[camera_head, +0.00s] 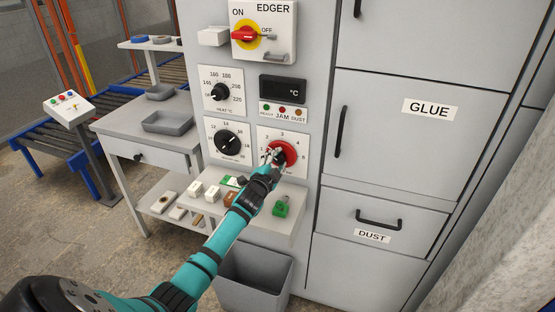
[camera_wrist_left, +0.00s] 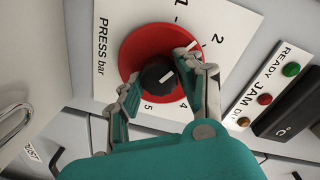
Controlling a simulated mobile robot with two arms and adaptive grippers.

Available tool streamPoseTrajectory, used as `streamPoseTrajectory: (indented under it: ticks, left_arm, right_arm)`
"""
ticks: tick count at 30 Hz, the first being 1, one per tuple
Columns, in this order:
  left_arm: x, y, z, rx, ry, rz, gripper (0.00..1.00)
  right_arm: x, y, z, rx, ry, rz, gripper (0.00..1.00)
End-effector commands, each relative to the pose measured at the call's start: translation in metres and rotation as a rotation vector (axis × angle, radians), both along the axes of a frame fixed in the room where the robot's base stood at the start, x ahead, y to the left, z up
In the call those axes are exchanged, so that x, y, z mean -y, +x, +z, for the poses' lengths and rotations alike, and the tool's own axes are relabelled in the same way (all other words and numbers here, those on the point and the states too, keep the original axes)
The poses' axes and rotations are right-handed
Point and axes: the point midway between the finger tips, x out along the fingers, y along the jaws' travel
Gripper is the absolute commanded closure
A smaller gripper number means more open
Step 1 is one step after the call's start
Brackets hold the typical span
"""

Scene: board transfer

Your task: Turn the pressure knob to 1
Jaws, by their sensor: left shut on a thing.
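The pressure knob (camera_head: 290,153) is a black knob on a red disc, on a white numbered plate low on the grey machine panel. In the left wrist view the black knob (camera_wrist_left: 156,73) shows between my left gripper's fingers. Its white mark seems to slant towards the 2; the exact reading is hard to tell. The 1 is at the top of that view, and the 3 is hidden behind a finger. My left gripper (camera_head: 275,158) is shut on the knob, and it also shows in the left wrist view (camera_wrist_left: 160,79). My right gripper is not in view.
Two other black dials, the heat dial (camera_head: 220,92) and a lower one (camera_head: 228,142), sit left of the knob. A shelf (camera_head: 265,222) with small blocks juts out below. A grey bin (camera_head: 252,280) stands under it. The drawer handle (camera_head: 378,220) sticks out at right.

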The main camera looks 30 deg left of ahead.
Motion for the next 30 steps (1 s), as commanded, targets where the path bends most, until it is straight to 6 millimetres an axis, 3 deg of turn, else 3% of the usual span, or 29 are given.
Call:
streamPoseTrajectory:
  ticks: [15,30]
  left_arm:
    - [-0.0008,-0.0004,-0.0009,0.095,-0.401,0.001,0.95]
    - [-0.0007,-0.0005,-0.0018,0.124,-0.525,0.001,0.95]
  right_arm:
    - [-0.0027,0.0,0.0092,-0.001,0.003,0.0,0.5]
    - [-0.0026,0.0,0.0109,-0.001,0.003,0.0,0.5]
